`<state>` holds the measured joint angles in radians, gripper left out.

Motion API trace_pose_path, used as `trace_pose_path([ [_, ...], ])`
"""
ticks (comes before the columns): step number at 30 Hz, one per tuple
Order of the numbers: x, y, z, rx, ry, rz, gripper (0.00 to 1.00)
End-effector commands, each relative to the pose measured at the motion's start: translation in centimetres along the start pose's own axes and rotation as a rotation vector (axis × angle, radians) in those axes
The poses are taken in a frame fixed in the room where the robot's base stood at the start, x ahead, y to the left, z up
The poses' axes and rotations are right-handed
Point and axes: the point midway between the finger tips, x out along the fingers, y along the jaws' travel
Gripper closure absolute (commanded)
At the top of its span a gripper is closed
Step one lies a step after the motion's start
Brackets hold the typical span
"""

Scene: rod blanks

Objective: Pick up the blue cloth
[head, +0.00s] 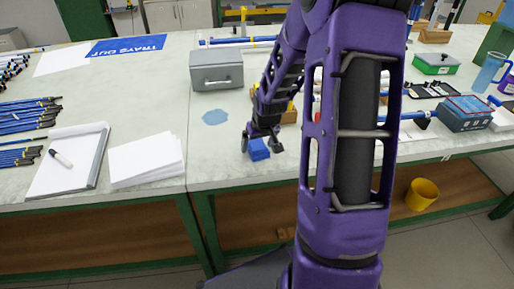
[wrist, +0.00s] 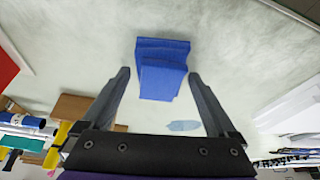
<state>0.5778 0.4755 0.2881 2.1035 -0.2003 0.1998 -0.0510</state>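The blue cloth (head: 258,151) is a small folded blue pad lying on the pale worktop near its front edge. In the wrist view the cloth (wrist: 162,70) shows as stacked layers, between and slightly beyond my fingertips. My gripper (head: 262,148) is open, pointing down at the cloth with one finger to each side. In the wrist view my gripper (wrist: 159,75) has a gap on both sides of the cloth and holds nothing. I cannot tell how far the fingertips are above the worktop.
A flat light-blue patch (head: 215,117) lies behind the cloth, with a grey metal box (head: 216,70) farther back. My arm hides part of the bench to the right. The worktop around the cloth is clear.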

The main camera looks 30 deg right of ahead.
Motion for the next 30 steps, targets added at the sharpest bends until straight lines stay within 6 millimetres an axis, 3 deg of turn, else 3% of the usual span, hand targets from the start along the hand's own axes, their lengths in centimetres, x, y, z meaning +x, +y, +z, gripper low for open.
trace_pose_path([
  [1, 0.0, 0.0, 0.0, 0.000, 0.000, 0.000, 0.18],
  [12, 0.0, 0.0, 0.0, 0.000, 0.000, 0.000, 0.83],
  [20, -0.4, 0.0, -0.2, 0.000, 0.002, 0.000, 0.83],
  [30, -6.3, 0.1, -2.7, 0.001, 0.005, 0.002, 0.83],
])
